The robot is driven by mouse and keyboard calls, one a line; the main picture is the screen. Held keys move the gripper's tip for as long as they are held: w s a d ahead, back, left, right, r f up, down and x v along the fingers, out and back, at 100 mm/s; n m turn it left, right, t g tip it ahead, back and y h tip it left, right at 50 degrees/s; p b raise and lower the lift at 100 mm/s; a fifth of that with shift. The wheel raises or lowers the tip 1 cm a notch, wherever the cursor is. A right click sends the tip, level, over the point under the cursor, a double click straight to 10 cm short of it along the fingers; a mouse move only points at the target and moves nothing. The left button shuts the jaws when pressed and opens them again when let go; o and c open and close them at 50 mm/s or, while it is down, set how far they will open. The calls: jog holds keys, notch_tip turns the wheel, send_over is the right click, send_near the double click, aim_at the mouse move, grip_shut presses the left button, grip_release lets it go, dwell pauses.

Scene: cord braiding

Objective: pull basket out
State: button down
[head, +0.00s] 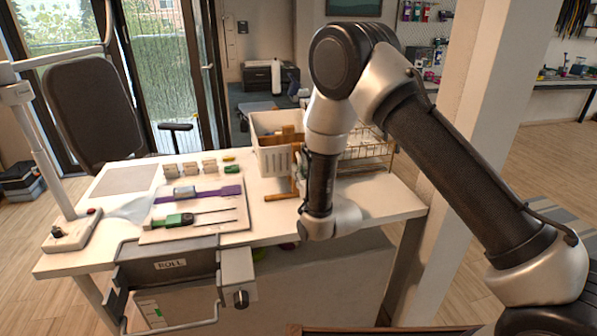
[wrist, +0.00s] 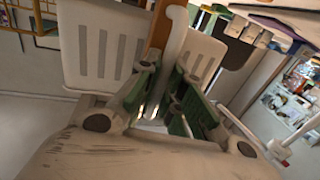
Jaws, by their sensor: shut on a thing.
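A white slotted basket (head: 271,158) stands on the pale table, toward its back right, with brown wooden pieces in or beside it. In the wrist view the basket's slotted wall (wrist: 105,45) fills the upper left, and more slotted wall shows right of my fingers. My gripper (wrist: 170,92) has green-lined fingers closed around a pale upright strip, which seems to be part of the basket. The exact contact is hard to make out. In the head view my arm hides the fingers and the basket's right side.
A wire rack (head: 368,148) stands right of the basket. A brown wooden tool (head: 281,197) lies in front of it. A board (head: 195,212) with a green-handled tool and a purple strip lies left. Small blocks (head: 190,168) line the back. A pillar (head: 478,90) rises at right.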

jog(key=shift+a+v, duration=0.15)
jog(key=shift+v, duration=0.8)
jog(key=shift+a+v, duration=0.2)
jog(key=shift+v, duration=0.8)
jog(key=shift+s, duration=0.2)
jog(key=c, duration=1.5)
grip_release()
jog(key=v, duration=1.2)
